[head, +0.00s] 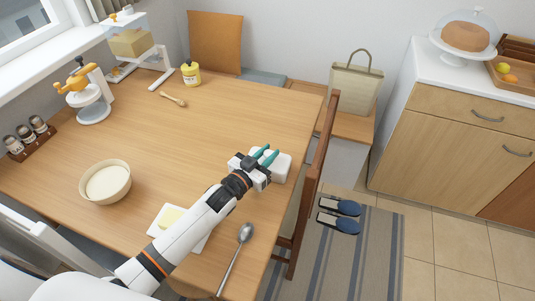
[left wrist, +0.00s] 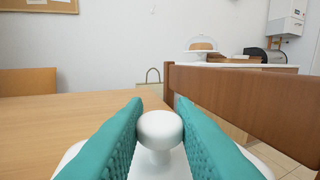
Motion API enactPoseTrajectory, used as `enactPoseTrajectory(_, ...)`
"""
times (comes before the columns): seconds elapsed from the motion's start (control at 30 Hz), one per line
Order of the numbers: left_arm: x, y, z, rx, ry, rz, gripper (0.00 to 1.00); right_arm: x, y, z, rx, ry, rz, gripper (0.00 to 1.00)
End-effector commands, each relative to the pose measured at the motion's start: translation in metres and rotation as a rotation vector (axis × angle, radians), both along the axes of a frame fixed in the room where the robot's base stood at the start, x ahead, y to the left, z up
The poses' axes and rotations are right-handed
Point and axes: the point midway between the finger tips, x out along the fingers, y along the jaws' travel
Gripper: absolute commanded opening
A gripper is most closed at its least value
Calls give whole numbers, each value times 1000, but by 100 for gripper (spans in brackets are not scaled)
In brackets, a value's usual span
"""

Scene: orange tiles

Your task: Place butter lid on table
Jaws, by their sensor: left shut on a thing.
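The white butter lid (head: 283,167) is near the table's right edge in the head view, beside the wooden chair. My left gripper (head: 267,155) is shut on its round knob. In the left wrist view the teal fingers flank the lid's knob (left wrist: 160,128), with the white lid body below. I cannot tell whether the lid touches the table (head: 215,112) or hangs just above it. The butter (head: 171,217) sits on its white dish (head: 157,229), partly hidden behind my left forearm. My right gripper is not in view.
A wooden chair (head: 318,165) stands close along the right edge. A spoon (head: 238,250) lies near the front right, and a bowl (head: 106,182) stands at the left. A yellow jar (head: 191,75) and a wooden dipper (head: 173,99) are farther back. The table's middle is clear.

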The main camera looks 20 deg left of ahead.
Motion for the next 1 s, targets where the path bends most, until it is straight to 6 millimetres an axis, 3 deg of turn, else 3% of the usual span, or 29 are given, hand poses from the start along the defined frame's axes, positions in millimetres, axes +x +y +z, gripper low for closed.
enactPoseTrajectory(0.23, 0, 0, -3, -1, -2, 0, 0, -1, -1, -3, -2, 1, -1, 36)
enactPoseTrajectory(0.27, 0, 0, -3, 0, 0, 0, 29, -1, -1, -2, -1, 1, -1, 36)
enactPoseTrajectory(0.37, 0, 0, -2, 0, 0, 0, 45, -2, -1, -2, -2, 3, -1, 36)
enactPoseTrajectory(0.73, -2, 1, 2, 0, 1, 0, 46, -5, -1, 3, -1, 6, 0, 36)
enactPoseTrajectory(1.0, -49, 18, 4, 0, 6, 1, 46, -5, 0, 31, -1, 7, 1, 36)
